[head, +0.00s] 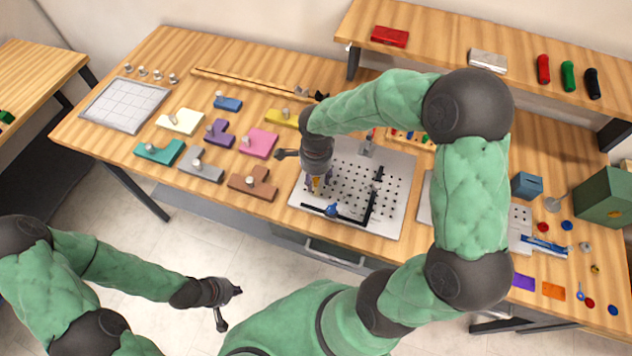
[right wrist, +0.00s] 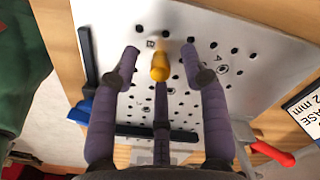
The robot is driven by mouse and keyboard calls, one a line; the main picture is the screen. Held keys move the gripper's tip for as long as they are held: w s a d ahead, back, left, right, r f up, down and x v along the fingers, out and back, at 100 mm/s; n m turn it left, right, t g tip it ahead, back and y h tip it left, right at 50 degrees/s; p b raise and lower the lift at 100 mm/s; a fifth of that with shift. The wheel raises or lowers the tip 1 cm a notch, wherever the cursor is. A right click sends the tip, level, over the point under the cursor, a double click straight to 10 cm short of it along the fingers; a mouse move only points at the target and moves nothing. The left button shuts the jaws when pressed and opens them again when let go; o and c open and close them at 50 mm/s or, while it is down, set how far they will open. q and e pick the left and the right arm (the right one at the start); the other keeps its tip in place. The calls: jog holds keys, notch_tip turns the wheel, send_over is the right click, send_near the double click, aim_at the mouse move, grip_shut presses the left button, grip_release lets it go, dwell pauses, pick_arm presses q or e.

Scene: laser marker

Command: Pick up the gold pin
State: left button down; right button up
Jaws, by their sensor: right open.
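The gold pin (right wrist: 160,67) stands on the white perforated plate (right wrist: 265,62), seen between my right gripper's fingers in the right wrist view. In the head view a bit of the gold pin (head: 315,184) shows below the gripper, over the left part of the plate (head: 398,190). My right gripper (head: 318,181) is open, its purple-grey fingers spread around the pin; gaps show beside the pin, and I cannot tell whether the rear finger touches it. My left gripper (head: 229,308) is open and empty, low over the floor, away from the table.
A black L-shaped bar (head: 369,208) with a blue knob (head: 331,210) lies on the plate near the pin. Coloured blocks, such as the pink one (head: 259,143), lie to the left. A green box (head: 606,198) stands at the right. My right arm hides part of the table.

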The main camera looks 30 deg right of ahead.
aim_at(316, 178)
grip_shut()
jog(key=shift+r, duration=0.15)
jog(key=shift+r, duration=0.5)
notch_tip(316, 178, up, 2)
jog(key=shift+r+p, duration=0.15)
jog(key=shift+p, duration=0.35)
jog(key=s+a+r+p, duration=0.1)
jog(key=s+a+r, duration=0.1)
jog(key=s+r, duration=0.2)
jog(key=s+a+r+p, duration=0.2)
jog(key=s+r, duration=0.3)
jog(key=s, duration=0.4)
jog(key=shift+a+r, duration=0.3)
jog(key=shift+a, duration=0.05)
